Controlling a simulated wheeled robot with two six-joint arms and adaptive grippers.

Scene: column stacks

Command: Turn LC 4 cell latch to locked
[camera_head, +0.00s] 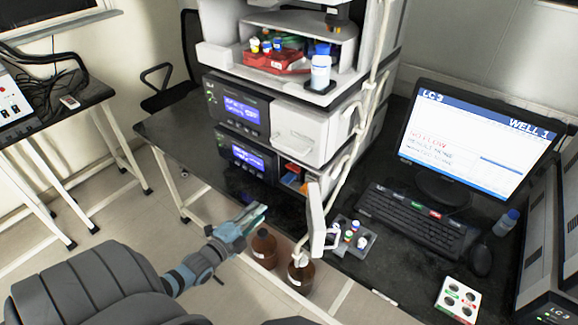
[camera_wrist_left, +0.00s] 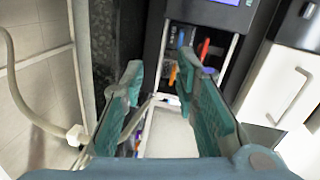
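An open bay (camera_head: 291,178) in the lower right of the instrument stack holds small red, orange and blue parts. In the left wrist view the bay (camera_wrist_left: 222,48) shows a red-orange lever-like part (camera_wrist_left: 204,50) and blue parts beside it. I cannot tell which part is the cell latch or how it is set, and I read no LC 4 label. My left gripper (camera_head: 258,212) is open and empty, below and left of the bay in the head view. In the wrist view its teal fingers (camera_wrist_left: 160,82) stand apart, with the bay beyond them. My right gripper is not in view.
A white open door panel (camera_head: 316,222) hangs in front of the bench. Brown bottles (camera_head: 264,247) stand below, close to my left gripper. A vial tray (camera_head: 352,238), keyboard (camera_head: 418,217) and monitor (camera_head: 478,140) labelled LC 3 are to the right. Tubing runs down the stack's right side.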

